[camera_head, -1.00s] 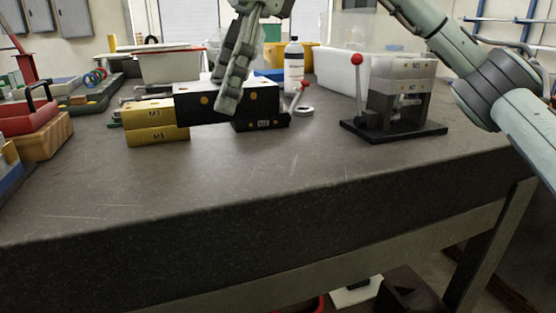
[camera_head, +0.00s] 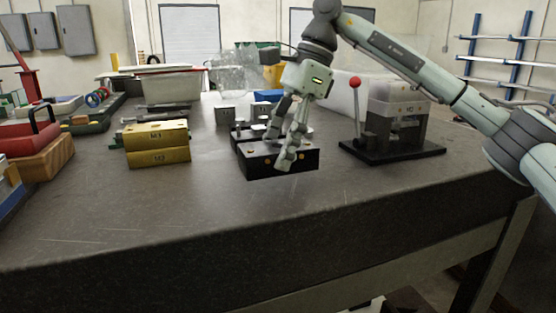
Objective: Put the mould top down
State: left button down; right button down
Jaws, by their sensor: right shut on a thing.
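The mould top, a black block with small orange dots (camera_head: 300,161), is in the middle of the camera_head view. My right gripper (camera_head: 279,150) comes down from above and is shut on it, with one finger over its near face. The block is low over the worktop; I cannot tell whether it touches what is below. Dark parts show just behind it, partly hidden by the gripper and block. A gold mould (camera_head: 157,145) of two stacked blocks stands apart to the left. My left gripper is not in view.
A grey mould in a black stand (camera_head: 393,153) with a red-knobbed lever (camera_head: 355,83) stands close on the right. A small grey block (camera_head: 226,118) and a pale bin (camera_head: 172,87) are behind. Red and wooden boxes (camera_head: 45,160) sit at left. The front worktop (camera_head: 170,215) is clear.

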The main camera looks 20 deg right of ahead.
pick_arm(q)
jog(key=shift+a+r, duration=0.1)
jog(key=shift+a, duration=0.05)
pick_arm(e)
jog(key=shift+f, duration=1.2)
jog(key=shift+f, duration=0.1)
jog(key=c, duration=0.9)
grip_release()
jog(key=shift+f, duration=0.2)
jog(key=o, duration=0.5)
jog(key=shift+c, duration=0.2)
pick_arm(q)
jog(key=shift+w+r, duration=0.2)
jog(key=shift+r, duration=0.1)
pick_arm(e)
jog(key=shift+r, duration=0.2)
